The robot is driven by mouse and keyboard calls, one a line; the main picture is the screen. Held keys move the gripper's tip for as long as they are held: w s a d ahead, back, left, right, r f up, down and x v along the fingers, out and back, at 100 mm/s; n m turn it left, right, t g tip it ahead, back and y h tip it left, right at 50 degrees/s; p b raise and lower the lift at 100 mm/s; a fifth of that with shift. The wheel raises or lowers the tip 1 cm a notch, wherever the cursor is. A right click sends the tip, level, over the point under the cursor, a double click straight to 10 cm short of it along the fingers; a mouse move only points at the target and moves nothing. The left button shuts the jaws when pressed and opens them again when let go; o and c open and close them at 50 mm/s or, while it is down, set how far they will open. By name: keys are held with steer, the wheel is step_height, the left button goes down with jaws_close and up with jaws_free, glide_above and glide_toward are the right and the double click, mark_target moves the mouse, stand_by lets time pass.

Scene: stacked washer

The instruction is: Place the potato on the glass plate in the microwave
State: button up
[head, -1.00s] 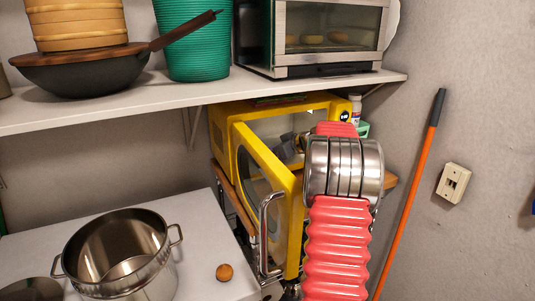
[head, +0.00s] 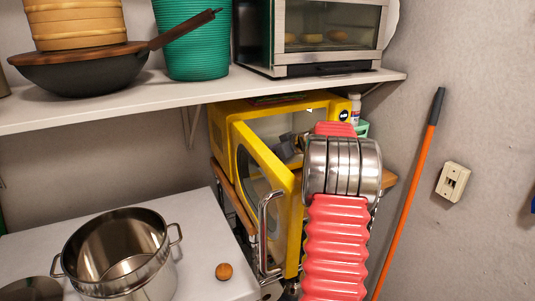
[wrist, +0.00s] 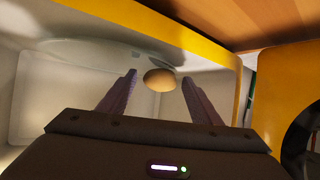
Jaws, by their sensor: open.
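The yellow microwave (head: 226,128) stands below the shelf with its door (head: 262,160) swung open. My gripper (head: 291,148) reaches into its cavity in the head view. In the wrist view my gripper (wrist: 158,82) is open, with a finger on each side. A tan, rounded potato (wrist: 160,79) shows between the fingertips, with a gap to each finger. The clear glass plate (wrist: 115,48) shows around and above it in the picture. The potato appears to lie on the plate, but I cannot see the contact clearly. The head view hides the potato and plate.
A small brown round object (head: 224,271) lies on the white counter (head: 195,235) beside a steel pot (head: 118,250). The shelf (head: 130,108) above holds a wok, a green basket and a toaster oven (head: 325,40). An orange-handled pole (head: 412,190) leans at right.

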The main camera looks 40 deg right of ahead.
steer(key=v, duration=1.2)
stand_by(0.6)
